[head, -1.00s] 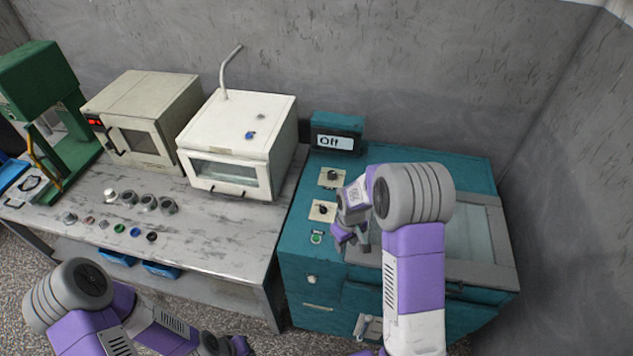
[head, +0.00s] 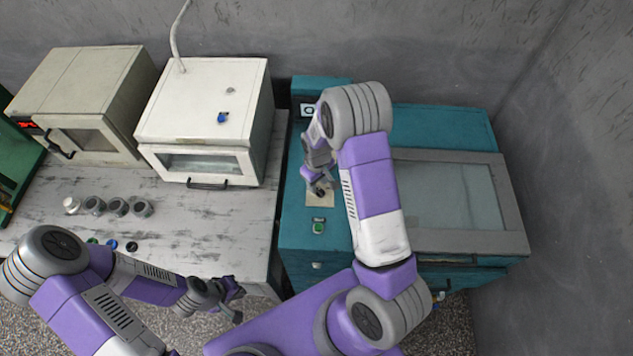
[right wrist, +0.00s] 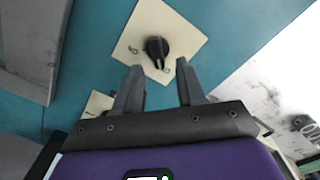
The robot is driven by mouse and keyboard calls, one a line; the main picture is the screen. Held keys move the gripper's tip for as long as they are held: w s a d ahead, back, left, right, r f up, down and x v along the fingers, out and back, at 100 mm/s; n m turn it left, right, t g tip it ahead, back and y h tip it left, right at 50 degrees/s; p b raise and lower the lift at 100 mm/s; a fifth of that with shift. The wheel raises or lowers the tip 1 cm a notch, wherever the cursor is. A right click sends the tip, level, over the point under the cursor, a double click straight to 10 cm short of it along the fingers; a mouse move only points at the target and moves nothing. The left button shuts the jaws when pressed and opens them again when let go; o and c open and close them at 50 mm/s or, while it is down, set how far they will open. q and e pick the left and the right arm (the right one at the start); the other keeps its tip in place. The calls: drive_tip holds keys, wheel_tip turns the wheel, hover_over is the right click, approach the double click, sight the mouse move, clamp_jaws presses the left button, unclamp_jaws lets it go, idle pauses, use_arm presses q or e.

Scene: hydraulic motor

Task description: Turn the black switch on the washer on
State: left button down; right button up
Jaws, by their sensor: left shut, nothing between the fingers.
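The washer (head: 440,122) is a teal cabinet with a glass lid, right of the table. In the right wrist view, a black switch knob (right wrist: 156,48) sits on a cream plate (right wrist: 150,20) on its teal top. My right gripper (right wrist: 159,68) is open. Its fingertips stand either side of the knob's near end, with visible gaps; contact is not seen. In the head view, the right gripper (head: 319,188) is over the nearer cream plate (head: 322,202) and mostly hides the knob. My left gripper (head: 232,288) is shut and empty, low in front of the table.
A green button (head: 318,227) lies just in front of the plate. A second cream plate (right wrist: 97,103) is partly hidden by my gripper. The display (head: 307,110) is mostly covered by my right arm. A white oven (head: 205,105) and several small parts stand on the table (head: 215,215).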

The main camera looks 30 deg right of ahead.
drive_tip(key=shift+w+f, duration=0.15)
drive_tip(key=shift+f, duration=0.75)
clamp_jaws()
